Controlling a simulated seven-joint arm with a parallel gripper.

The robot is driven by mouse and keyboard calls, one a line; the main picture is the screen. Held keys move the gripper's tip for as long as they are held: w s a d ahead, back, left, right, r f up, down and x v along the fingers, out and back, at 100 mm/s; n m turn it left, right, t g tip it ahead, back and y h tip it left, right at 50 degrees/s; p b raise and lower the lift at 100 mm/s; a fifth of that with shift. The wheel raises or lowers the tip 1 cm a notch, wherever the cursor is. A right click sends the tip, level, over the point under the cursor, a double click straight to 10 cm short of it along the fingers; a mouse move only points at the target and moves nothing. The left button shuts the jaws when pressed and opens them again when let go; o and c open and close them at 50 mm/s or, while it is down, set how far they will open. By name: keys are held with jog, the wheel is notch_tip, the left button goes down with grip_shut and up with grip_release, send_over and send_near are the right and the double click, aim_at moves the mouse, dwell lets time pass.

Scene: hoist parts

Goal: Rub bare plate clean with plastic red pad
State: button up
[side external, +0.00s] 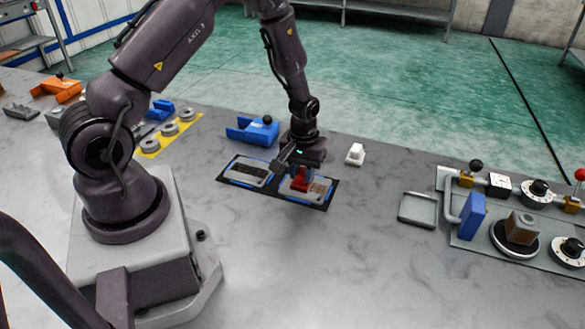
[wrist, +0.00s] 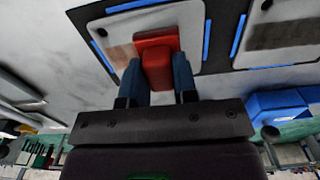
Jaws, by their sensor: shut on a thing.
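My gripper (side external: 299,170) is shut on the red pad (side external: 300,183), which is over the right-hand plate (side external: 291,194) on a dark mat. In the wrist view, the red pad (wrist: 157,58) sits between my blue fingers (wrist: 158,80), its far end over the pale plate (wrist: 190,18). A brownish smear (side external: 318,188) shows on this plate beside the pad. Whether the pad touches the plate is hard to tell. The left-hand plate (side external: 236,175) carries a dark patch (side external: 255,167); it also shows at the right of the wrist view (wrist: 254,56).
A blue block with a black knob (side external: 250,131) stands behind the mat, and a white piece (side external: 355,154) right of it. A grey tray (side external: 418,208) and a panel with knobs (side external: 500,245) lie further right. The table in front of the mat is clear.

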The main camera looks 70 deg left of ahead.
jog(key=shift+w+d, duration=2.45)
jog(key=shift+d, duration=0.05)
notch_tip(320, 180, up, 8)
